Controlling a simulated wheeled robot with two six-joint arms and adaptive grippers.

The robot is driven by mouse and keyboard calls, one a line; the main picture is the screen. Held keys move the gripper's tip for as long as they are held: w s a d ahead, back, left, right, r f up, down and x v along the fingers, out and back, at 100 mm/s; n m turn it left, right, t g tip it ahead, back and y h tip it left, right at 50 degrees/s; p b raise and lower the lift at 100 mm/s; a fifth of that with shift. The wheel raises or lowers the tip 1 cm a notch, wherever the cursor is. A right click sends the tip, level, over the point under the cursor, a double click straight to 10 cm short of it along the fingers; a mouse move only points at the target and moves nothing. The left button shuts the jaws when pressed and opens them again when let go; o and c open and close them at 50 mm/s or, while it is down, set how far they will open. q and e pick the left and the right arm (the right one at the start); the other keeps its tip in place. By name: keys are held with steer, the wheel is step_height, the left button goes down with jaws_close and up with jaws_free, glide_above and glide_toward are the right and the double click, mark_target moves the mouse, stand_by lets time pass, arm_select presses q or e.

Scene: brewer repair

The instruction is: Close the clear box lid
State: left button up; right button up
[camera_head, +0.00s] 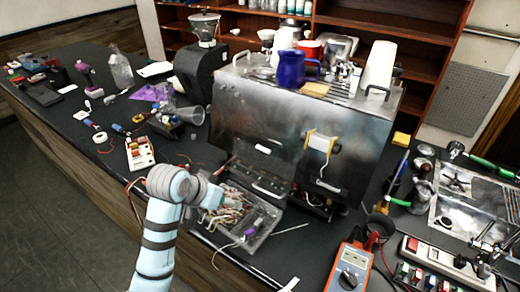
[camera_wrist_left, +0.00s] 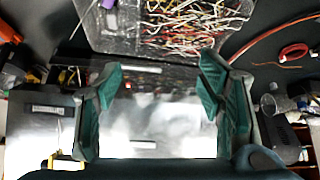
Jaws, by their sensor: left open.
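The clear box (camera_head: 266,232) sits on the dark counter in front of the metal brewer, full of colored wires. Its clear lid (camera_head: 259,168) stands open at the box's back edge, tilted up against the brewer front. The box also shows at the top of the left wrist view (camera_wrist_left: 122,45), with the see-through lid just below it. My left gripper (camera_wrist_left: 160,75) is open, its two teal fingers spread at the lid's height with nothing clearly between them. In the head view my own arm mostly hides its fingers, at the box's left side. My right gripper is not in view.
The metal brewer (camera_head: 290,120) rises right behind the lid, with mugs on top. A purple-handled tool lies in the box.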

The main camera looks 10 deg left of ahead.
arm_select(q)
steer(key=w+d+r, duration=0.1)
steer(key=w+r, duration=0.2)
steer(key=r, duration=0.3)
steer(key=m+t+h, duration=0.1)
steer(key=m+h, duration=0.1)
glide_toward(263, 148)
steer(key=shift+t, duration=0.3)
steer(key=p+x, duration=0.1)
steer(key=x, duration=0.7)
steer(key=shift+s+f, duration=0.1)
steer(key=shift+s, duration=0.15)
jaws_close()
